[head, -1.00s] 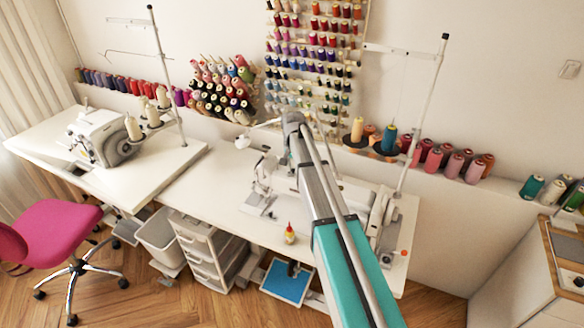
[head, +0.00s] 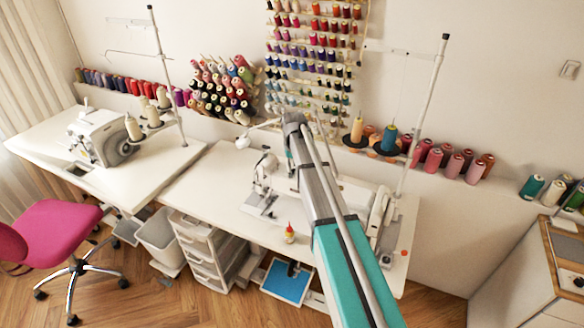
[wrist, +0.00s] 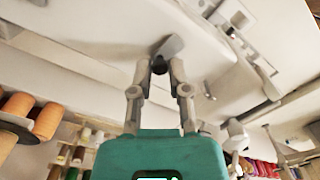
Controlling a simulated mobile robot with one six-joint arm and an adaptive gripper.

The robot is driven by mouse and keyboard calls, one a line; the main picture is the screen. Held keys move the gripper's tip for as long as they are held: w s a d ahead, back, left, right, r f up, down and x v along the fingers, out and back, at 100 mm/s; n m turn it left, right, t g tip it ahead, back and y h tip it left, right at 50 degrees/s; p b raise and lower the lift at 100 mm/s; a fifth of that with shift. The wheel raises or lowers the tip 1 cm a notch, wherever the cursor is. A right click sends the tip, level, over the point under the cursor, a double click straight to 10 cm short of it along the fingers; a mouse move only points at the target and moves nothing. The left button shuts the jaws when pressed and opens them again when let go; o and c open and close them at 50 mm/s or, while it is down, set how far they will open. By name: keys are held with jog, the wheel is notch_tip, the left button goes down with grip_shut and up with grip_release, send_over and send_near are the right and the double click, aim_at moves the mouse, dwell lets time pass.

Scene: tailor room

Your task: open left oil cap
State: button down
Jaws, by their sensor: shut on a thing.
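The white sewing machine (head: 380,210) stands on the white table, partly hidden behind my arm in the head view. In the wrist view, my gripper (wrist: 159,68) is close to the machine's pale surface. Its two fingertips are drawn in on a small dark round piece (wrist: 159,64), which looks like the oil cap. A grey flap-like piece (wrist: 169,46) sticks up just beside it, tilted to the right. I cannot tell whether the two pieces are joined. In the head view, my arm hides the gripper and the cap.
A small bottle with a red tip (head: 289,234) stands at the table's front edge. A thread stand (head: 420,120) with cones rises behind the machine. A second machine (head: 103,137) is on the left table. The white table (head: 205,205) is clear left of the machine.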

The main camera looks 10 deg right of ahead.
jog(key=shift+w, duration=0.2)
jog(key=c, duration=0.6)
grip_release()
jog(key=shift+c, duration=0.2)
jog(key=shift+s, duration=0.1)
jog(key=s, duration=2.9)
jog(key=shift+s+a, duration=0.3)
jog(key=shift+a, duration=0.05)
